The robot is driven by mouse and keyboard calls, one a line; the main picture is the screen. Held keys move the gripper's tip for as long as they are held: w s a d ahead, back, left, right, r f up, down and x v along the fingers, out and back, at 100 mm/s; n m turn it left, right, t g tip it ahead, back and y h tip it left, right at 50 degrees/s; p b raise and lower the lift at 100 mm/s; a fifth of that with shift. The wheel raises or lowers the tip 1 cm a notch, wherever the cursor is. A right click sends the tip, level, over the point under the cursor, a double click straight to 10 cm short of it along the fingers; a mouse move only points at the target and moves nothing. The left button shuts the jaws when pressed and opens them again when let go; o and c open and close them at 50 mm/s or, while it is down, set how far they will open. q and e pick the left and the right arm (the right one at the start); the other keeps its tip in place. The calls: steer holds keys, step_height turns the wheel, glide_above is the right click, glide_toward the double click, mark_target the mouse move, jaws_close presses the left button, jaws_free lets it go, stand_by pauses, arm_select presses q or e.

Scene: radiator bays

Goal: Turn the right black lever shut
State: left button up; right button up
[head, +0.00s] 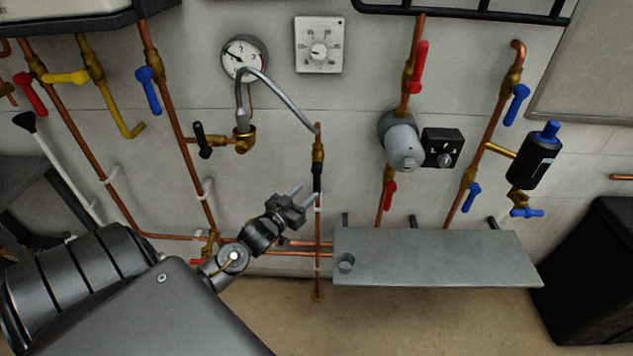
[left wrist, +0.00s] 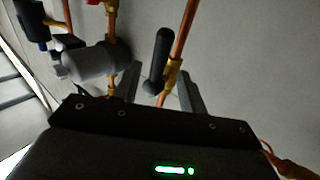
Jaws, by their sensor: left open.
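The right black lever (head: 317,178) hangs from a brass valve (head: 318,153) on a thin vertical copper pipe, lying nearly along the pipe. In the left wrist view the lever (left wrist: 160,58) shows beside the copper pipe, with its brass valve body (left wrist: 172,76). My left gripper (head: 307,193) is open, its fingertips close to the lower part of the lever. In the left wrist view the lever appears between the two fingers (left wrist: 158,80); I cannot tell whether either touches it. My right gripper is not in view.
Another black lever (head: 203,140) sits further left, below a gauge (head: 242,58). A grey hose (head: 278,88) arches above the right lever. A grey cylinder (head: 404,147) is on the wall.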

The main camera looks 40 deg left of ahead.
mark_target(314, 185)
arm_select(q)
steer(key=w, duration=0.6)
steer(key=shift+w+a+p, duration=0.2)
steer(key=shift+w+p, duration=0.15)
steer(key=shift+w, duration=0.05)
jaws_close()
